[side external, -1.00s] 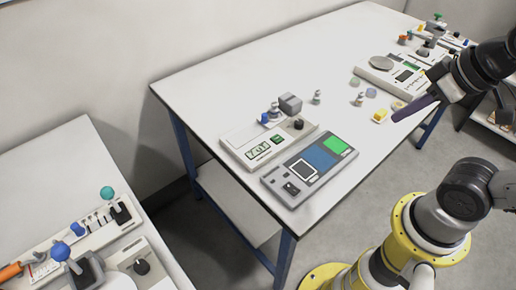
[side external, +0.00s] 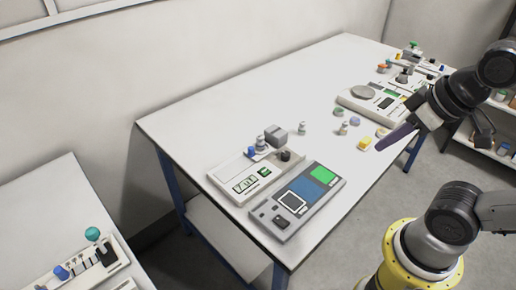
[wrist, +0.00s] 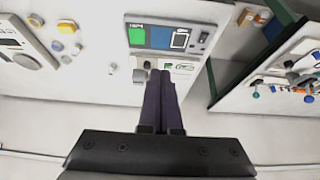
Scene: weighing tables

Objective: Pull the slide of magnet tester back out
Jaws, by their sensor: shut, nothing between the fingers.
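My gripper (side external: 384,146) has long dark purple fingers, shut with nothing between them. It hangs above the table's right front edge, beside a yellow block (side external: 364,143). In the wrist view the fingertips (wrist: 161,72) point towards a grey device and a white one. No label reads as magnet tester. The grey device (side external: 335,196) has a green square, a blue panel, a dark-framed white square and a small dark switch. The white device (side external: 222,182) has displays, a blue knob, a dark knob and a grey block (side external: 277,135). I cannot make out which part is a slide.
A scale (side external: 351,105) with a round pan and several small weights stand farther right on the table (side external: 240,115). The table's back left is clear. Another table (side external: 40,205) with levers and knobs stands at the left. Shelves (side external: 490,138) are at the right.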

